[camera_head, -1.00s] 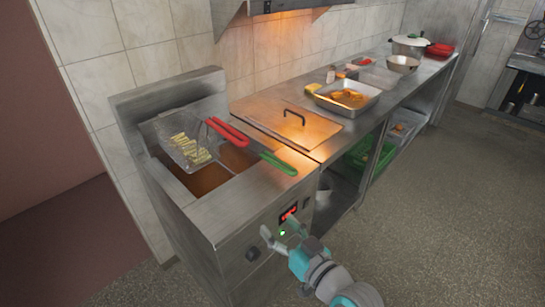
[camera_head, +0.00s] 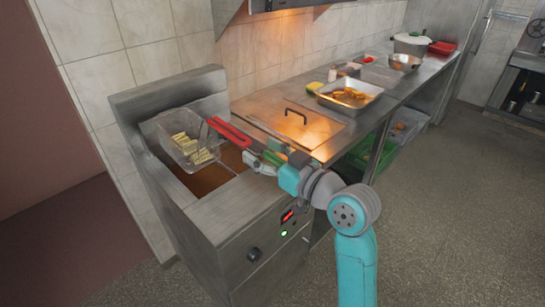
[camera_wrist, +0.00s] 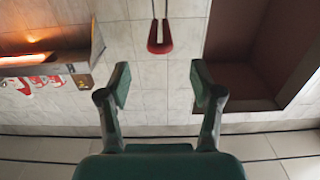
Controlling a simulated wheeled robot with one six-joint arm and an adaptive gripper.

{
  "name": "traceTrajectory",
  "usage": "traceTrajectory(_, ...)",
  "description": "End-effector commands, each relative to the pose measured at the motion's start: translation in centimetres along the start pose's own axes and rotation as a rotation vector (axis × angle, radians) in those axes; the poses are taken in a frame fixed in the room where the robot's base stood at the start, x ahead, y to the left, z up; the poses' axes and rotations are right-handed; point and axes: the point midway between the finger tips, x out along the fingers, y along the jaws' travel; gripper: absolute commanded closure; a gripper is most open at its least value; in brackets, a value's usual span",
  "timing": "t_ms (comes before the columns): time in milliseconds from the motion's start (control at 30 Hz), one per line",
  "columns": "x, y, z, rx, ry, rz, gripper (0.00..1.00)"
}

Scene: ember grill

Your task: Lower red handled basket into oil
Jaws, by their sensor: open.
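The red-handled wire basket (camera_head: 172,127) holds pale fries and sits raised over the brown oil (camera_head: 212,182) in the fryer. Its red handle (camera_head: 229,131) points right toward the counter. In the wrist view the red handle (camera_wrist: 160,46) hangs ahead of the fingers, centred between them and apart from them. My gripper (camera_head: 257,157) is open and empty, just right of and below the handle's end in the head view. It also shows in the wrist view (camera_wrist: 162,84) with its fingers spread.
The steel fryer (camera_head: 217,212) has a red display and a knob on its front. A flat lid with a black handle (camera_head: 296,112) covers the counter beside it. A food tray (camera_head: 373,87) stands farther right. A hood (camera_head: 285,5) hangs above. The floor (camera_head: 440,200) is clear.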

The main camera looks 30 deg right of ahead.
Motion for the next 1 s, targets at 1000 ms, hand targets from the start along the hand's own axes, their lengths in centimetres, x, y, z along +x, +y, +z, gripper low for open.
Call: traceTrajectory(1000, 7.8, 0.0, 0.0, 0.0, 0.0, 0.001, 0.57)
